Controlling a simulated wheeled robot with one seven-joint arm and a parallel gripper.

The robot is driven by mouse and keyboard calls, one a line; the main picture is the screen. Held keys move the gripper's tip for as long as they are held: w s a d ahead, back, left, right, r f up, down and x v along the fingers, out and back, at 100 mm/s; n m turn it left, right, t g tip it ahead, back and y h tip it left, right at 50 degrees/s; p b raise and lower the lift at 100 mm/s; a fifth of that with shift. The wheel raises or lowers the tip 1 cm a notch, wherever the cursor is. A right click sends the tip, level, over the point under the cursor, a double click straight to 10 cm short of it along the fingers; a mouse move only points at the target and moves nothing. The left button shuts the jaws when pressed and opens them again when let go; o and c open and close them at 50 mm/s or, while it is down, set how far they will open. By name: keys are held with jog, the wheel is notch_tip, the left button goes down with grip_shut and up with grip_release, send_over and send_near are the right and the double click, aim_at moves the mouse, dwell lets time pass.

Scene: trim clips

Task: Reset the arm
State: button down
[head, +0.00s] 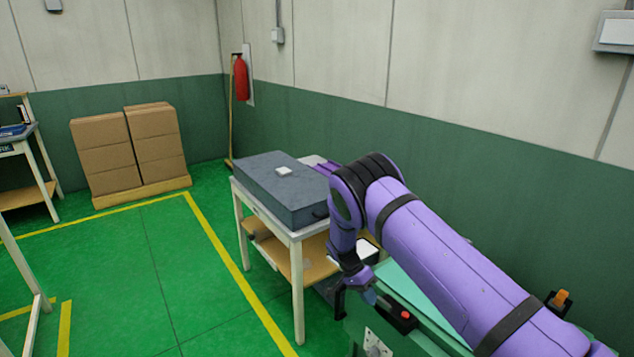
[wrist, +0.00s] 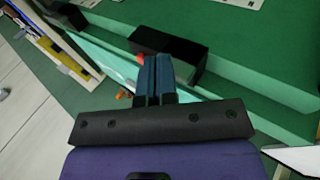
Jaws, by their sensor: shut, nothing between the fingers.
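My gripper (wrist: 153,68) shows in the wrist view with its two blue-grey fingers pressed together and nothing between them. In the head view my purple arm comes in from the lower right, bends at the elbow and hangs down. The gripper (head: 369,296) is small there and partly hidden by my wrist. It is over the near end of a green surface (head: 408,287), close to a black box with a red button (head: 403,316). In the wrist view a black box (wrist: 172,45) lies just beyond the fingertips; I cannot tell whether they touch.
A table (head: 296,233) stands left of my arm, with a large grey block (head: 280,190) and a small white piece (head: 284,170) on it. Cardboard boxes (head: 130,150) stand at the back left. The green floor (head: 140,270) left of the table is open. A wall runs along the right.

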jog(key=s+d+r+n+t+y, duration=0.1)
jog(key=d+r+y, duration=0.15)
jog(key=r, duration=1.25)
jog(key=s+d+r+n+t+y, duration=0.1)
jog(key=d+r+y, duration=0.15)
jog(key=r, duration=1.15)
jog(key=s+d+r+n+t, duration=0.1)
jog(key=s+d+r+n, duration=0.15)
jog(key=s+r, duration=0.4)
jog(key=s+d+r+n+t, duration=0.1)
jog(key=s+d+r+t, duration=0.2)
jog(key=r, duration=0.6)
jog(key=s+d+r+n+t, duration=0.1)
jog(key=s+r, duration=0.1)
jog(key=s, duration=0.7)
jog(key=s+d+r+n+t, duration=0.1)
jog(key=s+r+n, duration=0.1)
jog(key=s, duration=0.7)
jog(key=s+d+r+n+t+y, duration=0.1)
jog(key=s+d+r+t, duration=0.1)
jog(key=s, duration=0.7)
jog(key=shift+s+r+n, duration=0.25)
jog(key=shift+r+n, duration=0.1)
jog(key=shift+r, duration=0.55)
